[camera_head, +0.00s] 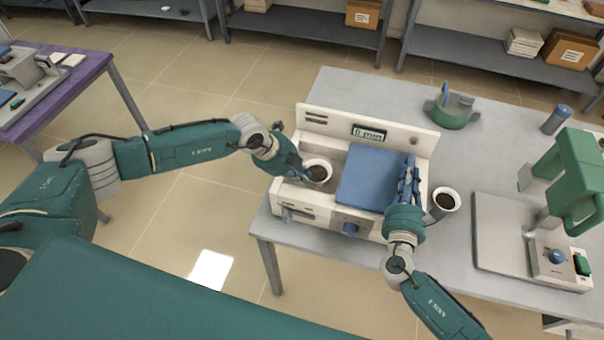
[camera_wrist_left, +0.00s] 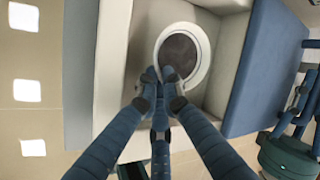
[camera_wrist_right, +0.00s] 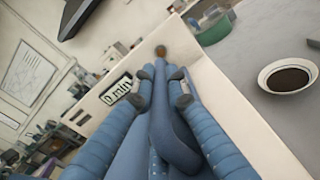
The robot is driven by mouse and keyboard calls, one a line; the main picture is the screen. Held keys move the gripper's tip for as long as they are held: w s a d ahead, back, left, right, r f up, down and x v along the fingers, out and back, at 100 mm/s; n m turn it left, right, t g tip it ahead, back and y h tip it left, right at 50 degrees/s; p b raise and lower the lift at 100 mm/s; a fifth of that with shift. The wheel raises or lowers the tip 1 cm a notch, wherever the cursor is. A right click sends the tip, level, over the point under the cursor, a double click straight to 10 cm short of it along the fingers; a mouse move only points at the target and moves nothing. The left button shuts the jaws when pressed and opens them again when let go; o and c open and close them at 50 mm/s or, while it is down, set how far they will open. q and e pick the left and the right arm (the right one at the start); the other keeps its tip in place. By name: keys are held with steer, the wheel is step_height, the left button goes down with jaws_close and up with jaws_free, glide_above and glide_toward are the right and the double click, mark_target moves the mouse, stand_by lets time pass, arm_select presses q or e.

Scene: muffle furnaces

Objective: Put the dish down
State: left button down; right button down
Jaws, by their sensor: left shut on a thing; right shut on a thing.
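A round white dish (camera_head: 317,171) with dark contents is in the open left bay of the white furnace (camera_head: 325,205). My left gripper (camera_head: 297,170) is shut on its near rim. The left wrist view shows the fingertips (camera_wrist_left: 163,77) closed at the edge of the dish (camera_wrist_left: 183,52). I cannot tell whether the dish touches the bay floor. The furnace's blue lid (camera_head: 370,178) lies to the right of the bay. My right gripper (camera_head: 410,165) is shut at the lid's right edge.
A second dark-filled dish (camera_head: 446,200) stands on the grey table (camera_head: 490,160) right of the furnace; it shows in the right wrist view (camera_wrist_right: 287,77). A green round holder (camera_head: 449,112) is behind, and a green instrument (camera_head: 575,180) at right. The furnace display reads "0 min".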

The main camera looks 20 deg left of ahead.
arm_select(q)
steer(key=shift+f, duration=0.15)
arm_select(e)
steer(key=shift+w+d+r, duration=0.15)
steer(key=shift+d+r, duration=0.05)
arm_select(q)
steer(key=c, duration=1.9)
jaws_free()
steer(key=v, duration=1.2)
arm_select(e)
steer(key=shift+a, duration=0.1)
